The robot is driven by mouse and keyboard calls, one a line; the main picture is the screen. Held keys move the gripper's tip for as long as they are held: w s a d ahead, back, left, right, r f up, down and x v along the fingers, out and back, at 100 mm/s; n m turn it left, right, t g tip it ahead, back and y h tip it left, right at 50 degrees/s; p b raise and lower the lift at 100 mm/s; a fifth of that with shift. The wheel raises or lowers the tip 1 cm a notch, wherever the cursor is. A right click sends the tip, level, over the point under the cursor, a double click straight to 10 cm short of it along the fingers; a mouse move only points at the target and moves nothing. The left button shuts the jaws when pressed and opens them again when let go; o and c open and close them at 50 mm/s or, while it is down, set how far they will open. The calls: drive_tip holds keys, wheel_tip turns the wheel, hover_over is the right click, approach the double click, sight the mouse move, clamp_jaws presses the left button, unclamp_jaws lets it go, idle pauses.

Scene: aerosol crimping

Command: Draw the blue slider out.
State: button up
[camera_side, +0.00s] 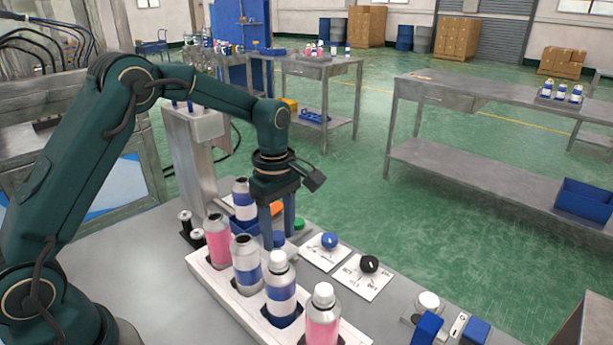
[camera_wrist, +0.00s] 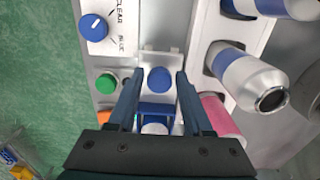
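The blue slider (camera_side: 244,226) is a blue carriage beside the column of the machine, with a silver can with a blue band (camera_side: 241,201) standing in it. In the wrist view the slider's body (camera_wrist: 158,108) lies between my fingers, partly hidden by my gripper. Its round blue knob (camera_wrist: 159,79) sits in front of the body; it also shows in the side view (camera_side: 279,239). My gripper (camera_side: 277,243) points down over the knob. In the wrist view my gripper (camera_wrist: 160,76) is open, one finger on each side of the knob, with visible gaps.
A white rack (camera_side: 222,285) with several pink and blue-banded cans stands close on one side. On the other side are a blue dial (camera_side: 329,241), a black dial (camera_side: 369,264), a green button (camera_wrist: 106,83) and an orange part (camera_wrist: 103,117).

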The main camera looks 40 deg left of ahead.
drive_tip(key=shift+o, duration=0.5)
drive_tip(key=shift+a, duration=0.1)
drive_tip(key=shift+r, duration=2.6)
